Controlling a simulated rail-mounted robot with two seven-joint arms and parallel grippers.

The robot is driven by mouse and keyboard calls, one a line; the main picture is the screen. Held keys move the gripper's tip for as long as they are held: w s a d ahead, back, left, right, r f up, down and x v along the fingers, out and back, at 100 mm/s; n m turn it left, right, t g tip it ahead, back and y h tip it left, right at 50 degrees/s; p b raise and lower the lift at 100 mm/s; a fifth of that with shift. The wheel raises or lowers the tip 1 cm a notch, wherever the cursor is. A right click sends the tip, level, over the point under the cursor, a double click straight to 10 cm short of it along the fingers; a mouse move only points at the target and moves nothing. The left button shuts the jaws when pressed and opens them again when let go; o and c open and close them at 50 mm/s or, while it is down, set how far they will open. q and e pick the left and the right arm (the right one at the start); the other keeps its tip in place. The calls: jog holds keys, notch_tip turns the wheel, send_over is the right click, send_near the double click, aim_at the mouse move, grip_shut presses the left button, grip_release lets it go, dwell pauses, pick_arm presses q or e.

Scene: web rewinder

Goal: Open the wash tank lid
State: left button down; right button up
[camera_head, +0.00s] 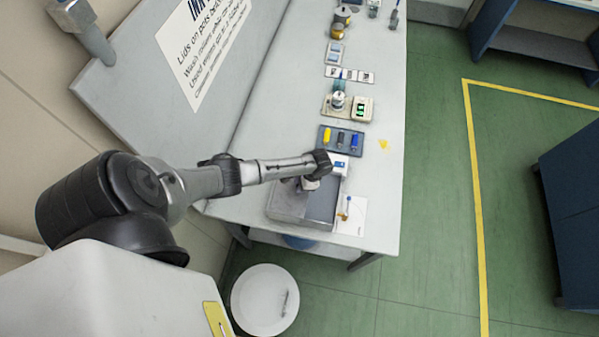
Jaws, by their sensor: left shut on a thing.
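The wash tank (286,207), a grey box, stands at the near end of the long bench. Its flat grey lid (322,208) lies on the upper side of the box, and I cannot tell whether it is raised at all. My left arm reaches in from the left over the tank. My left gripper (311,183) points down at the tank's far edge and is shut on the lid there; the wrist and fingers hide the grip itself. My right gripper is not in view.
A white sheet with a small blue-and-yellow item (346,210) lies right of the tank. Beyond it are a white box (340,167) and a tray of coloured bottles (326,145). A sloped sign panel (205,45) borders the bench. A round white bin (262,302) stands below.

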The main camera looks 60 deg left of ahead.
pick_arm(q)
jog(key=shift+s+a, duration=0.15)
jog(key=shift+a, duration=0.05)
jog(key=c, duration=0.9)
grip_release()
jog(key=shift+d, duration=0.1)
jog(key=shift+r, duration=0.1)
jog(key=v, duration=1.3)
jog(key=shift+r, duration=0.3)
jog(key=shift+w, duration=0.2)
